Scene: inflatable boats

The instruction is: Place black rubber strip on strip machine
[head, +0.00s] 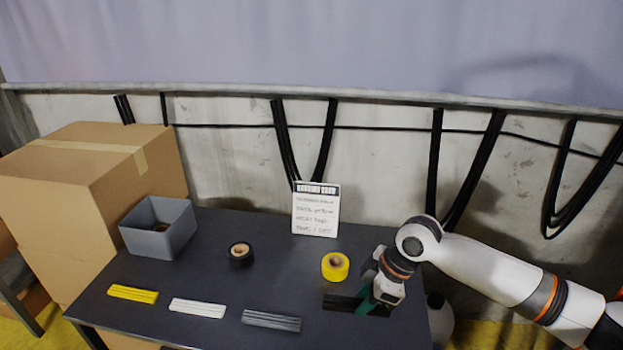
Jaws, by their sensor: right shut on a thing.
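My right gripper (369,299) reaches down to the right end of the dark table (225,290). It is shut on the black rubber strip (339,302), which lies at or just above the table top; I cannot tell whether it still touches. Part of the strip is hidden behind the gripper. To its left, a grey strip bundle (271,320), a white one (197,308) and a yellow one (133,293) lie along the front of the table. No strip machine shows in the head view. My left gripper is not in view.
A yellow tape roll (335,266) stands close left of my right gripper. A black tape roll (240,255), a grey bin (158,228) and a white sign (316,209) stand further back. A concrete wall with black cables is behind.

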